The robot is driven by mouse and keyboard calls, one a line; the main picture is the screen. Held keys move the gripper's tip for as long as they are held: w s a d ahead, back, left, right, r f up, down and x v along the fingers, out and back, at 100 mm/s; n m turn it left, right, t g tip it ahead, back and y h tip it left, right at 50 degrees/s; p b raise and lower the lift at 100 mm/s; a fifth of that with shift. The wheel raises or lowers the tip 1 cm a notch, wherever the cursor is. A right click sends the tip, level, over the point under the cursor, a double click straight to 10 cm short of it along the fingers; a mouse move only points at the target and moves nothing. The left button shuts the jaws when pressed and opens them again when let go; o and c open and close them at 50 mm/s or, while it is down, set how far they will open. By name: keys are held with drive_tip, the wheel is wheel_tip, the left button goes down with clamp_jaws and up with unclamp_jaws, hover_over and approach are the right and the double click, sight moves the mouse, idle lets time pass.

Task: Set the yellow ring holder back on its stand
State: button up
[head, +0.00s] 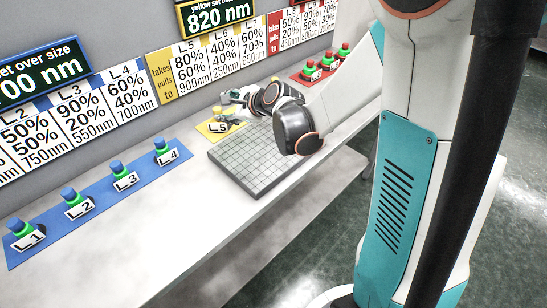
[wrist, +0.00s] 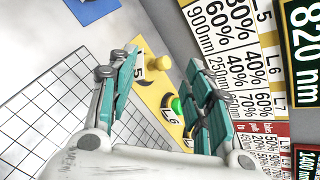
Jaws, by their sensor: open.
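My gripper (head: 228,98) is over the yellow mat (head: 212,133) at the back of the bench. In the wrist view its two teal fingers (wrist: 162,62) are spread apart with nothing gripped. A yellow-topped holder (wrist: 156,65) shows between the fingers on the yellow mat (wrist: 148,88), by the label ending in 5; it also shows in the head view (head: 217,112) above the L5 label. A green part (wrist: 176,105) shows farther along the mat by the L6 label, partly hidden by the right finger. I cannot tell whether the fingers touch any holder.
A gridded plate (head: 237,168) lies on the bench in front of the mat. Blue-topped holders stand on the blue mat (head: 50,231) at left. Red-topped holders stand on a red mat (head: 300,78) behind my arm. Signs cover the wall close behind.

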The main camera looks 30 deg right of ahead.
drive_tip(key=s+r+n+g+h, duration=0.2)
drive_tip(key=s+n, duration=0.9)
drive_tip(key=s, duration=0.4)
drive_tip(key=s+r+n+g+h, duration=0.2)
drive_tip(key=s+r+n, duration=0.1)
drive_tip(key=s+n, duration=0.9)
drive_tip(key=s, duration=0.3)
drive_tip(key=shift+r, duration=0.3)
